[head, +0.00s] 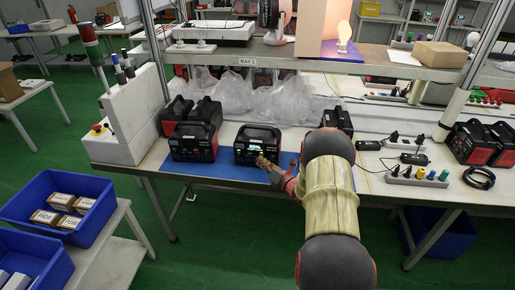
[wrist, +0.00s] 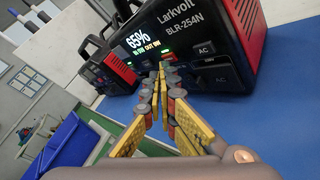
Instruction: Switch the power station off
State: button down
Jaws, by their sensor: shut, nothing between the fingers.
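The power station (head: 258,142) is a black and red box with a top handle, standing on a blue mat (head: 225,171) on the workbench. In the wrist view its front (wrist: 190,40) shows a lit screen reading 65%, the label Larkvolt BLR-254N, and AC panels at the right. My gripper (head: 262,162) is in front of its lower front face. In the wrist view my gripper (wrist: 160,68) has its yellow fingertips together with nothing between them, close to the panel below the screen. I cannot tell whether they touch it. The fingers hide part of the lower front.
A similar station (head: 194,141) stands just left on the mat, and another (head: 337,118) stands behind to the right. A power strip (head: 417,176) lies at the right. A shelf (head: 300,55) overhangs the bench. Clear plastic bags (head: 285,100) lie behind the stations.

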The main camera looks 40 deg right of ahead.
jog(key=shift+w+d+b, duration=0.15)
jog(key=shift+d+b, duration=0.05)
jog(key=shift+b, duration=0.1)
dwell(0.4)
jog(key=shift+s+a+b, duration=0.3)
jog(key=shift+s+a, duration=0.2)
jog(key=shift+a, duration=0.15)
jog(key=s+a, duration=0.3)
jog(key=a, duration=0.1)
jog(key=shift+s+a, duration=0.35)
jog(key=shift+s, duration=0.05)
dwell(0.9)
